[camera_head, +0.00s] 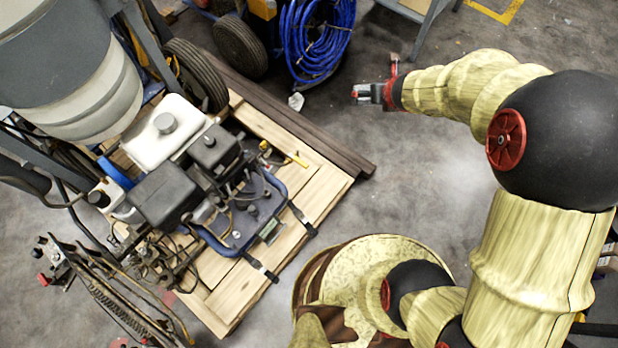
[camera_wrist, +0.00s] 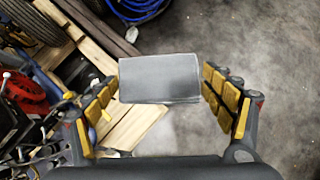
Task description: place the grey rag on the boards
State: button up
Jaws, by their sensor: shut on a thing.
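The grey rag (camera_wrist: 160,78) shows in the wrist view as a flat, smooth rectangle between my two fingers. My gripper (camera_head: 362,93) is shut on it and holds it clear of the surfaces below. In the head view, the gripper is at upper centre, over bare floor just right of the boards. The boards (camera_head: 318,182) are pale wooden planks under the machine, and their right end is bare. They also show in the wrist view (camera_wrist: 137,124), below and left of the rag, partly hidden by my left finger.
The striper's black engine (camera_head: 168,192) and blue frame (camera_head: 222,246) cover much of the boards. A dark beam (camera_head: 308,126) runs along their far edge. A blue hose coil (camera_head: 318,38) and a small pale crumpled thing (camera_head: 296,102) lie beyond. The floor to the right is clear.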

notch_tip(320, 180, down, 15)
jog(key=w+a+n+y+p, duration=0.1)
jog(key=w+a+n+y, duration=0.1)
jog(key=n, duration=0.1)
jog(key=s+a+f+n+g+y+p, duration=0.1)
jog(key=s+f+n+g+y, duration=0.2)
jog(key=f, duration=1.3)
jog(key=s+a+f+n+p, duration=0.1)
jog(key=s+f+n+p, duration=0.35)
jog(key=f, duration=1.05)
jog(key=shift+m, duration=0.65)
jog(key=w+a+f+b, duration=0.1)
jog(key=a+f+b, duration=0.2)
jog(key=a, duration=0.1)
jog(key=w+a+f+b, duration=0.1)
jog(key=a+f+b, duration=0.2)
jog(key=a, duration=0.1)
jog(key=w+a+f+b, duration=0.1)
jog(key=a+f+b, duration=0.2)
jog(key=a, duration=0.1)
jog(key=shift+w+f, duration=0.15)
jog(key=shift+f, duration=0.1)
jog(key=shift+a+f, duration=0.35)
jog(key=shift+f, duration=0.05)
jog(key=shift+w+a+f+b, duration=0.15)
jog(key=shift+f+b, duration=0.7)
jog(key=shift+f, duration=0.75)
jog(key=shift+f, duration=0.1)
jog(key=o, duration=1)
